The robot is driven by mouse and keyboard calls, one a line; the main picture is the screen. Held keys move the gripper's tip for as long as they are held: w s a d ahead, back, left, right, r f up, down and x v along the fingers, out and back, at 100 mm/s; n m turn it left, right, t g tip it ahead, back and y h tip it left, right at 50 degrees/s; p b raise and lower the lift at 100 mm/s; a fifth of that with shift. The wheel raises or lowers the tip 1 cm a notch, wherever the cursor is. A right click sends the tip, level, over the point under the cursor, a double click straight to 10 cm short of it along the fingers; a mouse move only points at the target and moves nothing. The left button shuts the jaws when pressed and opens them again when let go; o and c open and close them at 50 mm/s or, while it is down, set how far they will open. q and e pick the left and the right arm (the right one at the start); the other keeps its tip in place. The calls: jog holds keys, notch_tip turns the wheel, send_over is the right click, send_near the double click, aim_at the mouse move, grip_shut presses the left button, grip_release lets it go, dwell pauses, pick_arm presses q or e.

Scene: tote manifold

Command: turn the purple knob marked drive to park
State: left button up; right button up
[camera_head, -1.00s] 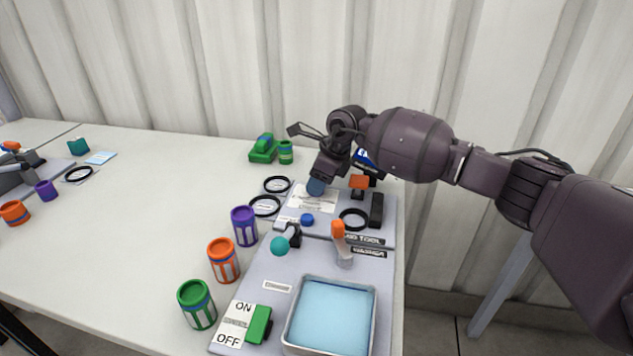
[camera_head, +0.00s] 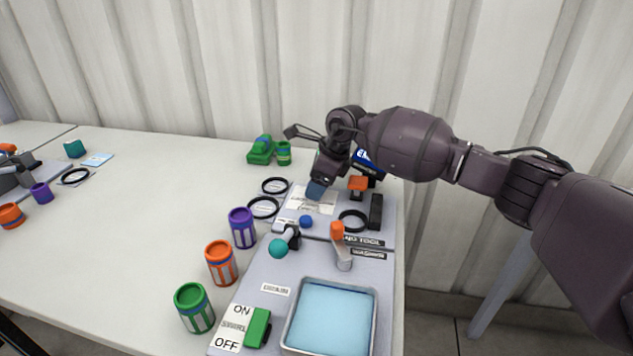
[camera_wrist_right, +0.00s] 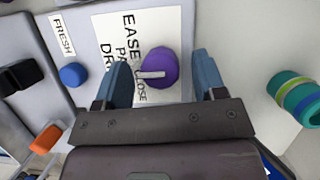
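The purple knob (camera_wrist_right: 160,67) shows in the right wrist view, with a pale pointer bar pointing left. It sits on a white printed label (camera_wrist_right: 115,40) whose partly covered words include EASE and CLOSE. My right gripper (camera_wrist_right: 163,76) is open, with one blue finger on each side of the knob. Gaps show between the knob and both fingers; I cannot tell how far down the fingers reach. In the head view my right gripper (camera_head: 316,188) is over the label at the back of the panel and hides the knob. My left gripper is not in view.
A blue button (camera_head: 306,221), a black ring (camera_head: 353,220) and an orange-tipped lever (camera_head: 337,230) are near the gripper on the panel. A blue-filled tray (camera_head: 330,315) is in front. Purple, orange and green cans stand left; the table's middle left is clear.

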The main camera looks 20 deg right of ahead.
jog(key=p+v, duration=0.2)
jog(key=v, duration=0.9)
jog(key=shift+f, duration=0.1)
